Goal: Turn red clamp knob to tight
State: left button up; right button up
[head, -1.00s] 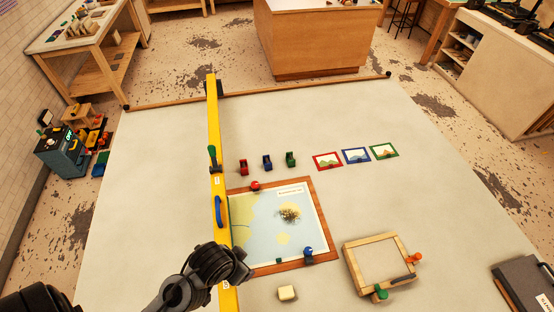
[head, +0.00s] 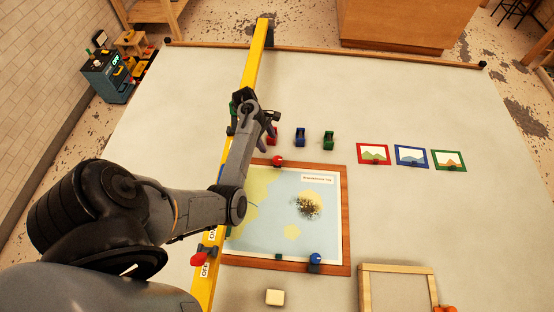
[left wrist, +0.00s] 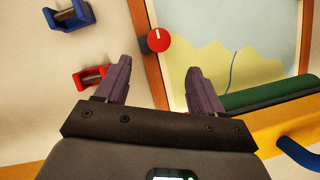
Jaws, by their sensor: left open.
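The red clamp knob (head: 277,160) sits at the top edge of the wooden frame (head: 346,220) around the map. In the left wrist view the knob (left wrist: 159,40) shows a white mark on its face, pointing toward the top of that picture, with a dark block beside it. My left gripper (head: 272,127) is above the table near the top left of the map frame. In the left wrist view its two dark fingers (left wrist: 158,70) are apart and empty, with the knob beyond the tips and between them sideways. My right gripper is not in view.
A yellow bar (head: 257,57) runs lengthwise left of the map, partly behind my arm. Red, blue (head: 300,138) and green (head: 328,140) holders stand behind the frame. A blue knob (head: 316,258) is at its lower right. Three small framed pictures (head: 411,156) lie right; table between is clear.

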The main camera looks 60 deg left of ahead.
aim_at(277, 159)
pick_arm(q)
jog(key=b+x, duration=0.1)
jog(key=x, duration=0.9)
jog(key=shift+w+d+f, duration=0.15)
jog(key=shift+w+f, duration=0.05)
jog(key=shift+f, duration=0.05)
jog(key=c, duration=1)
